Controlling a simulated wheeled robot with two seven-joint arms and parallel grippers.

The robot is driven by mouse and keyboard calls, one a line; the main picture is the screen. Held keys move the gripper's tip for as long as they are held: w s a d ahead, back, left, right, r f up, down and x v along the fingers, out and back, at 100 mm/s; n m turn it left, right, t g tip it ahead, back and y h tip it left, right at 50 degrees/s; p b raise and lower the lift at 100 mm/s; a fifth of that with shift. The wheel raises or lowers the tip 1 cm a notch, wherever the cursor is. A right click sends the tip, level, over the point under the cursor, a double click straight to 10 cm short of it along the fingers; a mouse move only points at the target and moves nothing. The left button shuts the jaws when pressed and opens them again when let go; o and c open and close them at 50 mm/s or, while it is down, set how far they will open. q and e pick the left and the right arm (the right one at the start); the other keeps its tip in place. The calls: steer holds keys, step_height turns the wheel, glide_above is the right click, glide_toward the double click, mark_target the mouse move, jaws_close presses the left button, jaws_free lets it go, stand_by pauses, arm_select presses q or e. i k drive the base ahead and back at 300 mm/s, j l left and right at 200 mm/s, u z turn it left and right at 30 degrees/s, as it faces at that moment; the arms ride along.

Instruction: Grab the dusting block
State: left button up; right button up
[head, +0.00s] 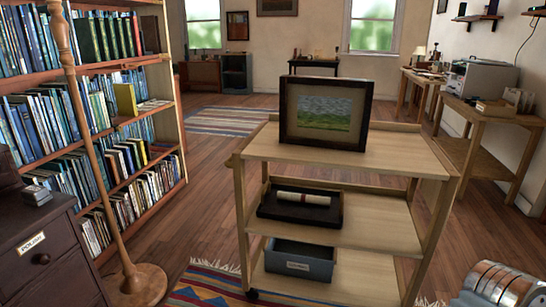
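I cannot clearly pick out a dusting block. A small grey block-like item (37,195) lies on top of the dark wooden cabinet (50,262) at the left edge; it is too small to tell if it is the dusting block. The cabinet front bears a label reading "POLISH".
A wooden cart (395,160) stands in the middle, with a framed landscape picture (325,113) on top, a dark tray (300,207) and a grey bin (300,262) below. A wooden pole (92,150) stands before the bookshelf (172,90). Floor (205,160) is open behind.

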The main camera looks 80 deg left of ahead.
mark_target(36, 196)
steer(key=u, duration=4.4)
steer(key=i+l+z, duration=0.1)
steer(key=z, duration=0.15)
steer(key=i+z, duration=0.25)
steer(key=i+l, duration=0.05)
steer(key=i, duration=0.05)
